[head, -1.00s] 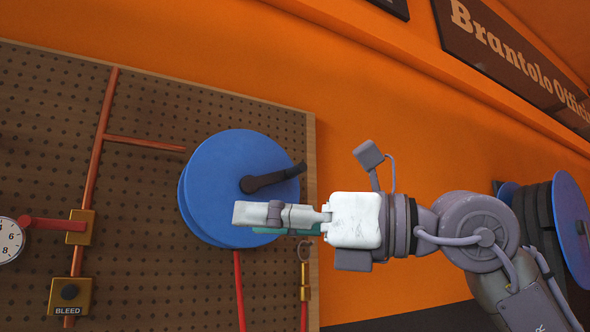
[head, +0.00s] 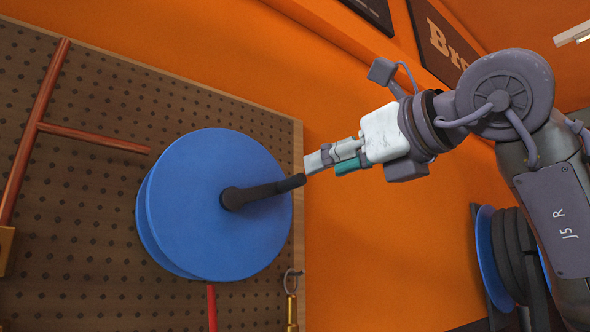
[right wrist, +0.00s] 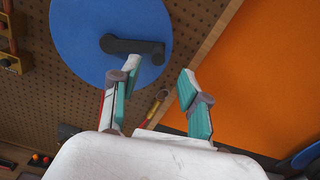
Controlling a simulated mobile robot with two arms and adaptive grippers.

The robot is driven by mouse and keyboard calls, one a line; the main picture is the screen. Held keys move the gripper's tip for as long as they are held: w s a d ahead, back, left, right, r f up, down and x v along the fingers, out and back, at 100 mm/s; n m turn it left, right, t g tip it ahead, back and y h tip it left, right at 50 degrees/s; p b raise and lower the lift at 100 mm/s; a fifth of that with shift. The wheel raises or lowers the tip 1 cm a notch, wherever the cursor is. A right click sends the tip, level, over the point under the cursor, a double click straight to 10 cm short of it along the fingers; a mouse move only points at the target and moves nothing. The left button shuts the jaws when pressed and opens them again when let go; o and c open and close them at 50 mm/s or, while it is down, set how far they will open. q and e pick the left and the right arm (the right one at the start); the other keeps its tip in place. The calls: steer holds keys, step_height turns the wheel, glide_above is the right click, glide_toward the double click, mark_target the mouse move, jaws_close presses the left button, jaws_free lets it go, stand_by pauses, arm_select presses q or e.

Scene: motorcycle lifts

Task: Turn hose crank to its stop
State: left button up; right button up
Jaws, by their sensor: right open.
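The hose reel (head: 215,235) is a blue disc on the pegboard, also seen in the right wrist view (right wrist: 90,65). Its black crank (head: 258,193) runs from the hub toward the right rim, with a handle end at the right. The crank also shows in the right wrist view (right wrist: 130,46). My right gripper (head: 310,165) is beside the handle end in the head view. In the right wrist view its two fingers (right wrist: 160,72) are spread apart with nothing between them. One fingertip lies close below the crank's end in that view; contact cannot be told. My left gripper is not in view.
The pegboard (head: 90,200) carries red pipes (head: 95,138) at the left. A brass fitting on a ring (head: 292,300) hangs at the reel's lower right. Another blue reel (head: 490,255) stands at the far right.

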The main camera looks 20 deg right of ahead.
mark_target(293, 182)
steer(key=p+x, duration=0.2)
steer(key=x, duration=0.6)
steer(key=shift+w+a+f+p, duration=0.1)
steer(key=shift+w+a+p, duration=0.05)
steer(key=shift+w+p, duration=0.15)
steer(key=shift+w, duration=0.25)
steer(key=shift+w+a+f, duration=0.1)
steer(key=shift+w+a, duration=0.05)
steer(key=c, duration=0.8)
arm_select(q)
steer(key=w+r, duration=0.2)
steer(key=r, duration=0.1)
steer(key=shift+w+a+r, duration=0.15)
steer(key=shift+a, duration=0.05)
arm_select(e)
jaws_close()
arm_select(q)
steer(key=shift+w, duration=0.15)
